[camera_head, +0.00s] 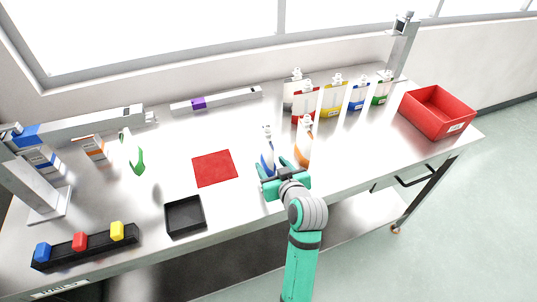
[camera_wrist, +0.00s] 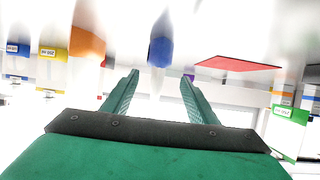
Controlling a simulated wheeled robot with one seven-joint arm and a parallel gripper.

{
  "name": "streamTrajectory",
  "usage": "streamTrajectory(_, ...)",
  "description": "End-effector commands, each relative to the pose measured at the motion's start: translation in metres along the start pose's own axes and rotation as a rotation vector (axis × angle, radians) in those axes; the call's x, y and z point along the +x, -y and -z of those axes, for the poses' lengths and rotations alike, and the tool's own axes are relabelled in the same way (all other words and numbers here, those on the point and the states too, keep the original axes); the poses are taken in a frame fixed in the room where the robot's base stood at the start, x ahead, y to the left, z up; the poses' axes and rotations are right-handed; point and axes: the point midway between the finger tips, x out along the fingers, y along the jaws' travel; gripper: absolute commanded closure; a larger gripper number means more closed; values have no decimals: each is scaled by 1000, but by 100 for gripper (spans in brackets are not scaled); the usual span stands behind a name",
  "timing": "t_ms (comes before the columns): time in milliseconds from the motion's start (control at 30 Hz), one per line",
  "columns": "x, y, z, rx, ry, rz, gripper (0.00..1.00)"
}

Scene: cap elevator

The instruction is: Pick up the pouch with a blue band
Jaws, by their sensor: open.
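A white pouch with a blue band (camera_head: 267,152) stands upright near the front middle of the table. It also shows in the wrist view, where its blue band (camera_wrist: 160,47) is ahead of and between my fingers. My gripper (camera_head: 282,173) is open and empty, just in front of that pouch; its two fingers (camera_wrist: 160,76) point towards it. I cannot tell the exact gap. A pouch with an orange band (camera_head: 304,146) stands close to the right. Another blue-banded pouch (camera_head: 358,97) stands in the back row.
Red (camera_head: 304,106) and yellow (camera_head: 333,98) pouches stand behind, with a green one (camera_head: 382,90) farther right. A red mat (camera_head: 214,168) and black tray (camera_head: 185,216) lie left. A red bin (camera_head: 437,112) is at the right end. A green-banded pouch (camera_head: 134,152) leans left.

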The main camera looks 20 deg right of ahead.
Motion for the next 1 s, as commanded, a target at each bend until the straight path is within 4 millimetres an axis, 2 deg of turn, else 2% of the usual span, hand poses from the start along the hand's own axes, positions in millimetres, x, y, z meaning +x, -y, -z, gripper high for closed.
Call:
streamTrajectory(133, 10, -3, -1, 2, 1, -3, 47)
streamTrajectory(400, 45, -6, -2, 3, 0, -6, 47)
streamTrajectory(733, 52, -6, -2, 3, 0, -6, 47)
streamTrajectory(767, 52, -6, -2, 3, 0, -6, 52)
streamTrajectory(900, 52, -6, -2, 3, 0, -6, 85)
streamTrajectory(933, 52, -6, -2, 3, 0, -6, 90)
streamTrajectory(1000, 52, -6, -2, 3, 0, -6, 90)
